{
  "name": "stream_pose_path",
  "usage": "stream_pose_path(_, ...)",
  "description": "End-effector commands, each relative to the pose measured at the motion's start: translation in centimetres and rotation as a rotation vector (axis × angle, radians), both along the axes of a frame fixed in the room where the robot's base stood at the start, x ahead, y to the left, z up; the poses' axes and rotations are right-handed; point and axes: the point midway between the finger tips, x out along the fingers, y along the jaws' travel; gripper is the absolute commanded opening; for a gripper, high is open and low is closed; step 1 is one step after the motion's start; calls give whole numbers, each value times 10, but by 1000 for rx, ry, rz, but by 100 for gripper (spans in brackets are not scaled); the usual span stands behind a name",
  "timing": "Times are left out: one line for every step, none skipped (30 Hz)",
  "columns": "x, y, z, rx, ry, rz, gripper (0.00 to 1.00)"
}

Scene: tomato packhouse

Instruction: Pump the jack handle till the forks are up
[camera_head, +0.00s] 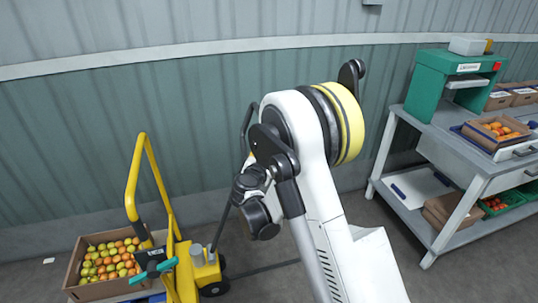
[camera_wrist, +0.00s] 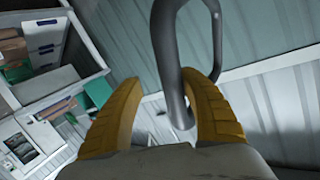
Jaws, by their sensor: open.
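The yellow jack (camera_head: 197,275) stands at the lower left of the head view, with a tall yellow tube frame (camera_head: 133,180). Its dark handle shaft (camera_head: 221,228) rises toward my arm, partly hidden behind it. A dark loop (camera_head: 246,125) shows beside the arm higher up. In the wrist view, the grey handle loop (camera_wrist: 172,70) fills the upper middle. My gripper (camera_wrist: 163,85) has its two yellow fingers apart, with one bar of the loop between them. I cannot tell whether either finger touches it. In the head view my arm hides the fingers. The forks are mostly hidden.
A cardboard box of tomatoes (camera_head: 71,277) sits beside the jack at the lower left. A grey workbench (camera_head: 455,150) with a green machine (camera_head: 440,88) and produce boxes stands at the right. A corrugated wall (camera_head: 80,130) runs behind. Floor shows between jack and bench.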

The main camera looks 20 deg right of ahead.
Motion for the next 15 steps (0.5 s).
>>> stream_pose_path(0,-1,0,0,0,-1,45)
stream_pose_path(0,-1,0,-1,0,-1,45)
stream_pose_path(0,0,0,-1,0,-1,45)
stream_pose_path(-1,0,0,-1,0,-1,45)
stream_pose_path(-2,1,1,0,0,-1,45)
stream_pose_path(-5,3,1,0,0,-1,45)
stream_pose_path(-7,5,2,0,0,-1,45)
stream_pose_path(-11,7,3,0,0,-1,45)
stream_pose_path(-17,10,4,-1,1,-1,45)
stream_pose_path(-22,14,6,-1,1,0,45)
stream_pose_path(-27,18,7,0,1,1,45)
stream_pose_path(-34,23,9,0,1,1,45)
stream_pose_path(-40,27,10,0,1,1,45)
stream_pose_path(-46,31,12,0,1,2,45)
stream_pose_path(-53,36,14,0,1,1,45)
